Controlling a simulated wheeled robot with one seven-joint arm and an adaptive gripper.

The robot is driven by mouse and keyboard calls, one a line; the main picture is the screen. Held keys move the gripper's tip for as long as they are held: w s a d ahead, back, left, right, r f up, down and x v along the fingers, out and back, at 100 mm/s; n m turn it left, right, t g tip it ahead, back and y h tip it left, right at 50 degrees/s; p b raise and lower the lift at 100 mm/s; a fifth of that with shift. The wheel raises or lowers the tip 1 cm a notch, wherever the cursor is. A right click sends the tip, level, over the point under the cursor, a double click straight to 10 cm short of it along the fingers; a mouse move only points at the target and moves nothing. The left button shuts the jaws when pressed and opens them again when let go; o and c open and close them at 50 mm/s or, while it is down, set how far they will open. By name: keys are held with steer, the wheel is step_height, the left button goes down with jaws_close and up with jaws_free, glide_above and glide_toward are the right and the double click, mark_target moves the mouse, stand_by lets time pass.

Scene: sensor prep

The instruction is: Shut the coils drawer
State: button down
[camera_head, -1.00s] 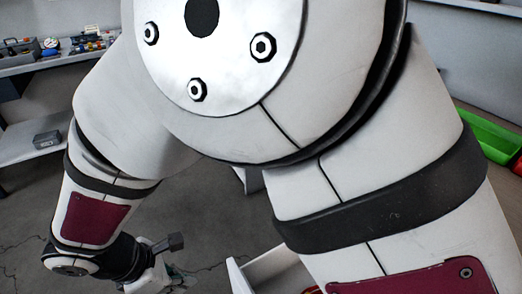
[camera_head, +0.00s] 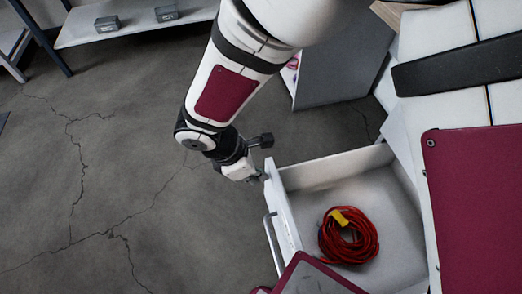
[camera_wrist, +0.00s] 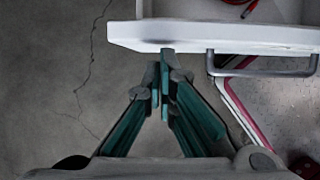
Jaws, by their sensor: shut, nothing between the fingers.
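The coils drawer (camera_head: 306,177) is a white drawer, pulled open. A coil of red cable (camera_head: 334,248) with a yellow tag lies inside it. Its front panel (camera_head: 284,212) carries a grey bar handle (camera_head: 269,243). My gripper (camera_head: 259,178) is at the outer side of the front panel, near its far end. In the wrist view the shut, empty fingertips (camera_wrist: 165,60) meet the lower edge of the front panel (camera_wrist: 190,35), left of the handle (camera_wrist: 262,73). I cannot tell whether they press on it.
Open cracked grey floor (camera_head: 110,190) lies to the left. A white shelf (camera_head: 135,22) with small grey boxes (camera_head: 108,23) stands at the back left. A grey panel (camera_head: 338,70) stands behind the drawer. Parts of my body cover the right side.

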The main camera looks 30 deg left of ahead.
steer(key=w+d+p, duration=0.1)
steer(key=w+d, duration=1.8)
steer(key=w, duration=0.3)
steer(key=shift+w+p, duration=0.15)
steer(key=shift+p, duration=0.15)
